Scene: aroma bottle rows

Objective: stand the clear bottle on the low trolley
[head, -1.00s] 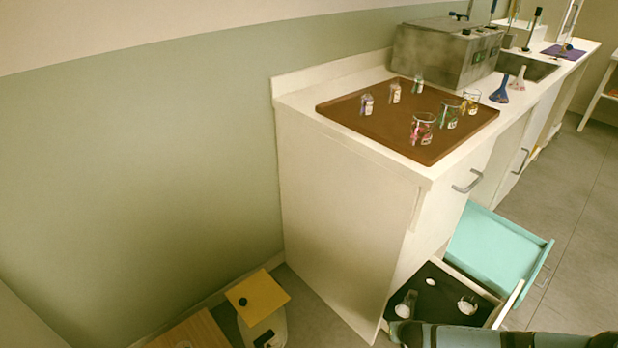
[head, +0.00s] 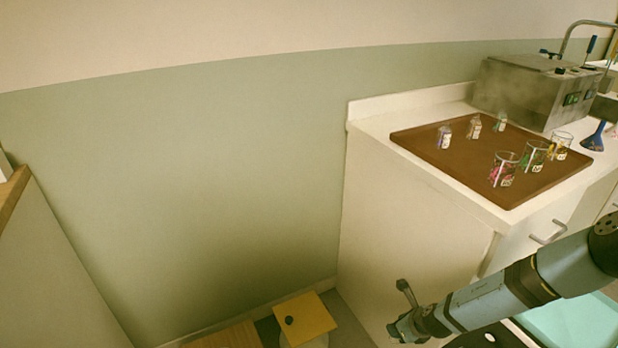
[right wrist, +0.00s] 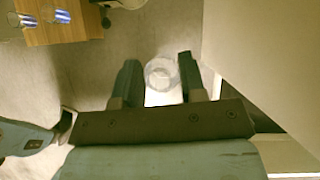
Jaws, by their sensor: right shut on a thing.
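In the right wrist view my right gripper (right wrist: 158,80) is shut on a clear bottle (right wrist: 161,72), seen as a pale glassy ring between the two fingers. In the head view my right arm reaches in from the right, its end low in front of the cabinet's side; the bottle cannot be made out there. A low wooden top (head: 228,337), which I take to be the trolley, shows at the bottom edge. In the wrist view a wooden piece (right wrist: 70,32) with blue-marked clear vessels (right wrist: 58,16) is at upper left, apart from the gripper. My left gripper is not in view.
A yellow-lidded bin (head: 308,318) stands between the wooden top and the white cabinet (head: 415,225). A brown tray (head: 430,150) on the counter holds small bottles and beakers. A turquoise drawer (head: 575,322) is open at lower right, under my arm.

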